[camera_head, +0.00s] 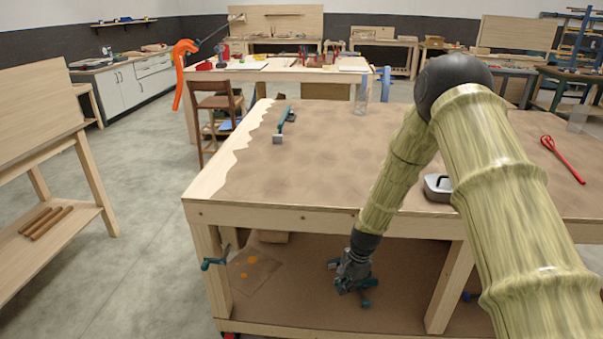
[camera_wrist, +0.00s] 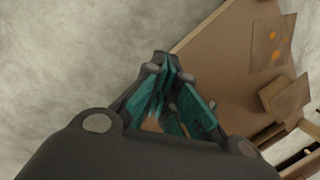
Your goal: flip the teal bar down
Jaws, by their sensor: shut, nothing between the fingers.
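A small teal bar (camera_head: 214,263) juts out at the front left leg of the near workbench, below the tabletop edge. Another long teal piece (camera_head: 287,117) with a grey end lies on the tabletop near its left edge; I cannot tell which one the task means. My gripper (camera_head: 360,291) hangs in front of the bench, below the tabletop and to the right of the leg's teal bar, apart from it. Its teal fingers (camera_wrist: 168,98) are closed with nothing held. Neither teal bar is clear in the wrist view.
The near workbench (camera_head: 330,220) has a lower shelf (camera_head: 390,285) with a spotted brown sheet (camera_head: 254,271), which also shows in the wrist view (camera_wrist: 272,42). A grey metal item (camera_head: 437,187) and a red tool (camera_head: 562,160) lie on top.

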